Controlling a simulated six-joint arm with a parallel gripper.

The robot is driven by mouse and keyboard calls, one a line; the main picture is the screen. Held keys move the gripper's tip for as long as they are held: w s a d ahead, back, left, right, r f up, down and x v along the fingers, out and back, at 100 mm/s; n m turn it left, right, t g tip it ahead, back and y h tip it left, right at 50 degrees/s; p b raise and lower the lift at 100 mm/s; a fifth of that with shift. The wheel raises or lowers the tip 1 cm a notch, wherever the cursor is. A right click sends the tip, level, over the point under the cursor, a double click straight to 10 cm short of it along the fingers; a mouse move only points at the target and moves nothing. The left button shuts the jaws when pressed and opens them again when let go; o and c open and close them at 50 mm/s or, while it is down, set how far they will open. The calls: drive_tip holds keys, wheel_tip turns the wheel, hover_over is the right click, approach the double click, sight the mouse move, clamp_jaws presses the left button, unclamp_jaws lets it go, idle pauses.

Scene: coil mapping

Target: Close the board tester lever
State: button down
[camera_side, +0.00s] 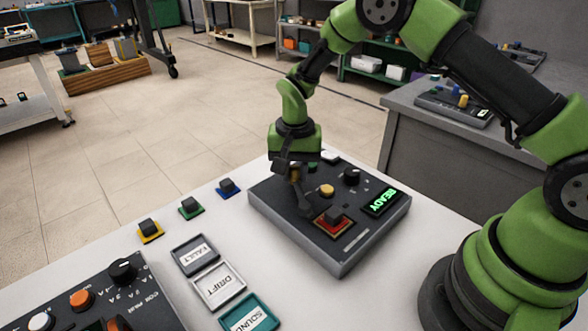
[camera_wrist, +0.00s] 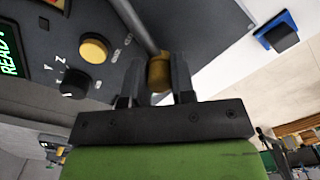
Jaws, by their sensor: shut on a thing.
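The board tester (camera_side: 285,217) is a dark grey box on the white table, with a lit green READY display (camera_side: 383,202). In the wrist view my gripper (camera_wrist: 157,85) is shut on the lever's knob. The fingers partly hide the knob.
Blocks on yellow (camera_side: 151,236), green (camera_side: 191,212) and blue (camera_side: 229,192) pads stand left of the tester. Trays marked FAULT (camera_side: 177,253), DRIFT (camera_side: 203,295) and SOUND (camera_side: 226,322) lie in front of them. A control panel (camera_side: 150,291) with knobs is at the front left.

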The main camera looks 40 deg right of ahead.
drive_tip(key=c, duration=1)
unclamp_jaws()
drive_tip(key=shift+o, duration=0.2)
drive_tip(key=shift+r, duration=0.1)
wheel_tip(320, 180, up, 10)
drive_tip(key=shift+f, duration=0.15)
